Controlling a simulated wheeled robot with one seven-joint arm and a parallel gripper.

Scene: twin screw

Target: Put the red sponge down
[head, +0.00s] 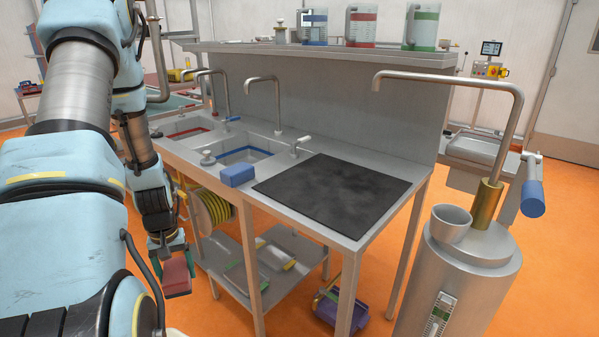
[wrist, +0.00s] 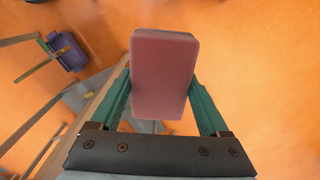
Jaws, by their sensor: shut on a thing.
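The red sponge (wrist: 164,75) is a small block held between the two green fingers of my gripper (wrist: 163,95), in the wrist view. The fingers press on its left and right sides. In the head view the red sponge (head: 177,275) hangs below my gripper (head: 173,258), in front of the sink bench's left part and lower than its top. Orange floor shows beneath the sponge in the wrist view. Nothing supports it other than the fingers.
The steel sink bench (head: 385,240) carries a blue sponge (head: 238,175), a black mat (head: 335,195) and two basins with taps. Its lower shelf (head: 280,272) holds several items. A metal cylinder (head: 460,275) with a cup stands at right.

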